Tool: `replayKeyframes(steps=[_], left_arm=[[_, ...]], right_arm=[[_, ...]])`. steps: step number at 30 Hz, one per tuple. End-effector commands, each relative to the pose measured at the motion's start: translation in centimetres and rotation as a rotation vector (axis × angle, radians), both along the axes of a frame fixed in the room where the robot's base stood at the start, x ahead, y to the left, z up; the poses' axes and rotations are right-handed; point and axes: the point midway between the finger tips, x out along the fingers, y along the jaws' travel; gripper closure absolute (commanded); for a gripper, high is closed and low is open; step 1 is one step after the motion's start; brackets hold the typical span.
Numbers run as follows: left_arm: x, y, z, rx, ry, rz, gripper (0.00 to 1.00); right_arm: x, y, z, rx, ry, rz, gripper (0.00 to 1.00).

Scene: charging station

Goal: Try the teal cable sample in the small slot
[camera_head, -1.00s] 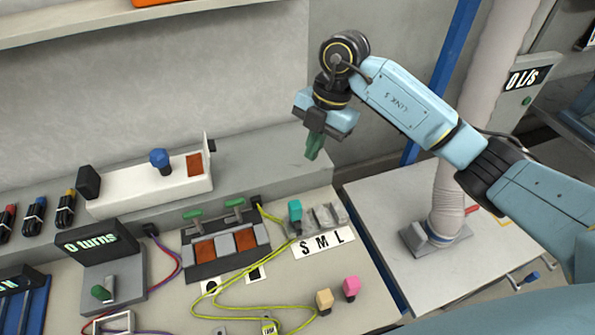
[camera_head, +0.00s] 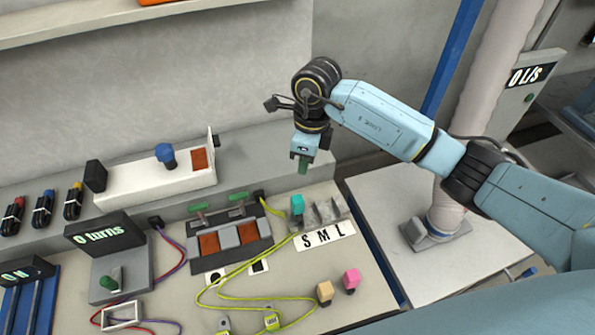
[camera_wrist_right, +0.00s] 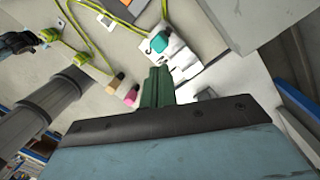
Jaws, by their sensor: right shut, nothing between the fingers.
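The teal cable sample (camera_head: 297,204) stands in the gauge block (camera_head: 322,213), at the slot over the letter S on the white S M L label (camera_head: 325,236). It also shows in the right wrist view (camera_wrist_right: 158,43), just beyond the fingertips. My right gripper (camera_head: 303,168) is shut and empty, pointing down just above the teal sample and apart from it. Its green fingers show together in the right wrist view (camera_wrist_right: 157,84). My left gripper cannot be made out in the head view.
A tan sample (camera_head: 325,291) and a pink sample (camera_head: 351,279) stand on the bench in front of the label. A yellow-green cable (camera_head: 240,268) loops left of them. A panel with green levers (camera_head: 222,243) stands left of the gauge. A grey hose (camera_head: 446,195) rises at right.

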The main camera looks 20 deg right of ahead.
Motion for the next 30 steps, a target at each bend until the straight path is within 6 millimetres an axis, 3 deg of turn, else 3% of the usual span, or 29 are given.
replayKeyframes(steps=[18,24,30], left_arm=[[0.0,0.0,1.2,0.000,0.000,0.000,0.64],[0.0,0.0,1.4,0.000,-0.001,0.000,0.64],[0.0,0.0,1.0,0.000,-0.001,0.000,0.64]], right_arm=[[-0.5,1.4,-2.4,-0.052,-0.101,1.203,1.00],[-0.6,1.7,-2.8,-0.059,-0.109,1.428,1.00],[-0.6,1.7,-3.6,-0.061,-0.109,1.495,1.00]])
